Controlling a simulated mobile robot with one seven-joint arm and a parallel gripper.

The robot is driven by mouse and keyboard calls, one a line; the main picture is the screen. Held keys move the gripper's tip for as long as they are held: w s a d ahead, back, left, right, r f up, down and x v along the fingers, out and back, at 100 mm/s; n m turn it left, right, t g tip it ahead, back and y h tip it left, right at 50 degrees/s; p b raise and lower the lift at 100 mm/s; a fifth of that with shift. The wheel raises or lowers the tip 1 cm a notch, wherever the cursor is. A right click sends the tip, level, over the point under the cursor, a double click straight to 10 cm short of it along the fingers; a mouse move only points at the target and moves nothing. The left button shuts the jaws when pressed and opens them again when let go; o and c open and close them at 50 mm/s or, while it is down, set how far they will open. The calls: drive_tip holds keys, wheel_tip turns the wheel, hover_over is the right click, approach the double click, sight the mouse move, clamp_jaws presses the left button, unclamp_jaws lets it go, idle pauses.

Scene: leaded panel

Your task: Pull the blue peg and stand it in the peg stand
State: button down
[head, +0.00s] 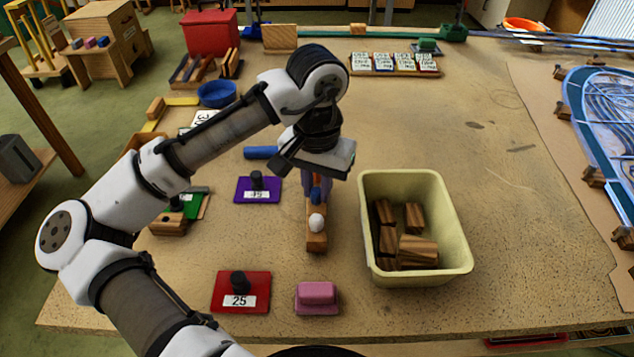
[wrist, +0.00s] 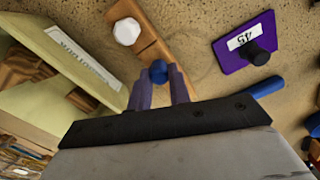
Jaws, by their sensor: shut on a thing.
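The blue peg (head: 316,195) is between my gripper's purple fingers, above the far part of a narrow wooden strip (head: 316,241). It also shows between the fingertips in the wrist view (wrist: 158,70). My gripper (wrist: 159,82) is shut on the peg and points down. A white faceted knob (head: 317,222) stands on the strip just in front of the blue peg, and it shows in the wrist view (wrist: 127,31). I cannot tell whether the blue peg's lower end is in the strip. I cannot tell for certain which thing is the peg stand.
A cream bin (head: 456,242) with several wooden blocks stands close on the right. A purple plate (head: 247,193) and a blue cylinder (head: 262,152) lie to the left. A red plate (head: 227,297) and a pink block (head: 317,297) lie in front. The table's right-centre is clear.

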sight(317, 188)
drive_tip(key=shift+f, duration=0.3)
drive_tip(key=c, duration=1.2)
unclamp_jaws()
drive_tip(key=shift+r, duration=0.1)
wheel_tip(317, 188, up, 14)
